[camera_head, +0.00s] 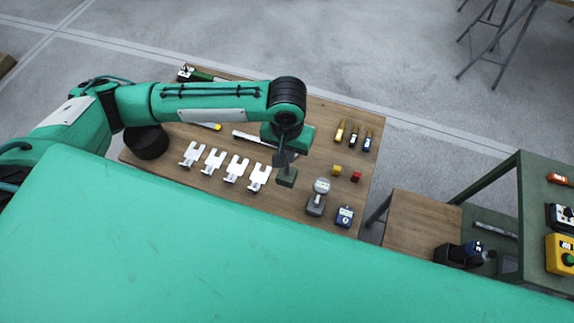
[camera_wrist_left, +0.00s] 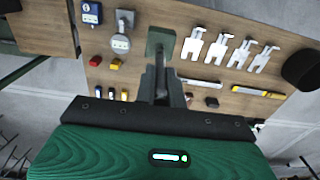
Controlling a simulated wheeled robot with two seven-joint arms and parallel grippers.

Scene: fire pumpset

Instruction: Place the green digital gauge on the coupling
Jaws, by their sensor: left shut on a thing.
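My left gripper (camera_head: 284,158) reaches over the wooden table from the left, pointing down. It is shut on the green digital gauge (camera_head: 287,177), a dark green block on a thin stem. In the left wrist view the gauge (camera_wrist_left: 160,42) shows beyond the fingertips (camera_wrist_left: 161,82). Its display face is not seen, and I cannot tell whether it touches the table. I cannot make out the coupling for certain; a dark machine with a blue part (camera_head: 465,253) stands at the right by a small wooden top. My right gripper is not in view.
The wooden table (camera_head: 345,112) holds several white forked plates (camera_head: 236,169), a grey round-faced gauge (camera_head: 319,194), a blue meter (camera_head: 345,216), yellow and red blocks (camera_head: 356,176) and a black round item (camera_head: 147,142). A green rack (camera_head: 537,200) stands right. My green body hides the foreground.

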